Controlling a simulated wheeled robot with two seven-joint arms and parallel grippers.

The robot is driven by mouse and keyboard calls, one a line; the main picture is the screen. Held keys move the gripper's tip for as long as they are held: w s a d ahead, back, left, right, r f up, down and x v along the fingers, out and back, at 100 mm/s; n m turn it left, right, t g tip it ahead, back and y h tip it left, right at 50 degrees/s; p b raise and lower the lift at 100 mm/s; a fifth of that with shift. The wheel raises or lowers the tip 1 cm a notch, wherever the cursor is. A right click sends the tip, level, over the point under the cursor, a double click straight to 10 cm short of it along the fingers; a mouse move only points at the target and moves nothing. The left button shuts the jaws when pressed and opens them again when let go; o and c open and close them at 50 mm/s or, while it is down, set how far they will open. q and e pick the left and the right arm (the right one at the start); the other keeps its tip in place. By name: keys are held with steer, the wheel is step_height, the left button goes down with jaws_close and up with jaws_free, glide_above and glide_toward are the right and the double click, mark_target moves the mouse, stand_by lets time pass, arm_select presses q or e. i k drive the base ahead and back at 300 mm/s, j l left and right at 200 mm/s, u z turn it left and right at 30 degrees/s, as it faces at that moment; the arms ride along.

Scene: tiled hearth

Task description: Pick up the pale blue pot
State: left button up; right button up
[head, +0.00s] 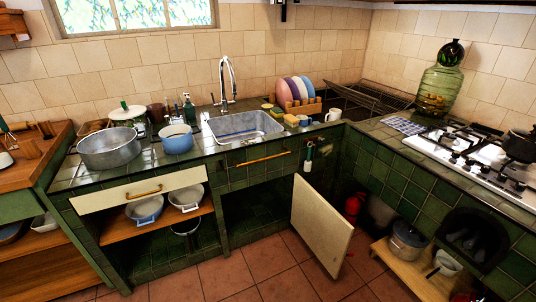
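A blue pot (177,144) with a light interior stands upright on the green tiled counter (215,152), left of the sink. A second pot (146,212), pale blue to white, sits on the open wooden shelf below the counter. I cannot tell for certain which of the two the task names. Neither of my grippers is in the head view, and no gripper touches either pot.
A large grey metal pot (110,152) stands close left of the blue pot. The sink (242,128) with its tall faucet (228,80) is to the right. A cream cabinet door (320,226) hangs open into the floor space. Bare floor tiles lie in front.

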mark_target(178, 138)
steer(key=i+j+z, duration=0.1)
steer(key=j+z, duration=1.1)
steer(key=j, duration=0.1)
